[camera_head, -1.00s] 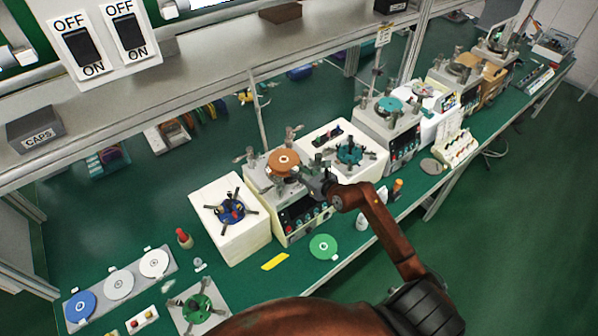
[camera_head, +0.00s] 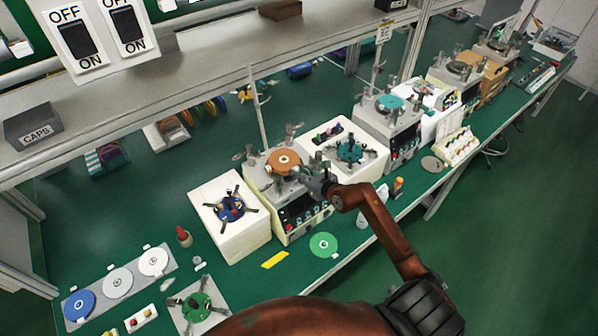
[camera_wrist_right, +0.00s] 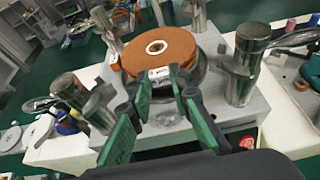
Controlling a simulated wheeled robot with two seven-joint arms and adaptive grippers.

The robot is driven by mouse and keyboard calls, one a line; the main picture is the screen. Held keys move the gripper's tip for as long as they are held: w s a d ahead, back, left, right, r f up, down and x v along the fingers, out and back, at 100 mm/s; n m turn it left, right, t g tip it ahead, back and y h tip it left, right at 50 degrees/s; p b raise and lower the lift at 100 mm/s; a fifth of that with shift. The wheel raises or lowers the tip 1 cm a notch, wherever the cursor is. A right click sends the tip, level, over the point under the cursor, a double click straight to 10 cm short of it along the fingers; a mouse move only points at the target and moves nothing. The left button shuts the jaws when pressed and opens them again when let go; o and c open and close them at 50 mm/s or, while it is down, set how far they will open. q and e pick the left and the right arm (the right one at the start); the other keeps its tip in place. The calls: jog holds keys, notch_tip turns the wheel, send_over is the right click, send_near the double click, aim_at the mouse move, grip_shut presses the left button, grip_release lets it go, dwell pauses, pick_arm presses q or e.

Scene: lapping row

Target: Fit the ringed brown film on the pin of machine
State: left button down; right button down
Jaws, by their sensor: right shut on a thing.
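The brown film (camera_head: 284,161) is a round disc with a pale ring at its centre. It sits over the round metal plate of the machine (camera_head: 292,205), and in the right wrist view the film (camera_wrist_right: 178,57) looks roughly level. My right gripper (camera_head: 318,182) is at the film's near edge. In the wrist view my right gripper (camera_wrist_right: 160,88) is shut on the film at its small white labelled tab. The pin is hidden, so I cannot tell whether it is through the ring or whether the film touches the plate. My left gripper is not in view.
Metal posts (camera_wrist_right: 246,62) stand around the plate, close to the film. A white block with a blue holder (camera_head: 231,208) stands left of the machine, and a teal holder (camera_head: 350,151) stands right. A green disc (camera_head: 323,245) and yellow strip (camera_head: 275,259) lie in front. A shelf (camera_head: 190,72) runs behind.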

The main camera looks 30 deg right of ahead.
jog(key=shift+f, duration=0.35)
jog(key=c, duration=1.7)
grip_release()
jog(key=shift+v, duration=6)
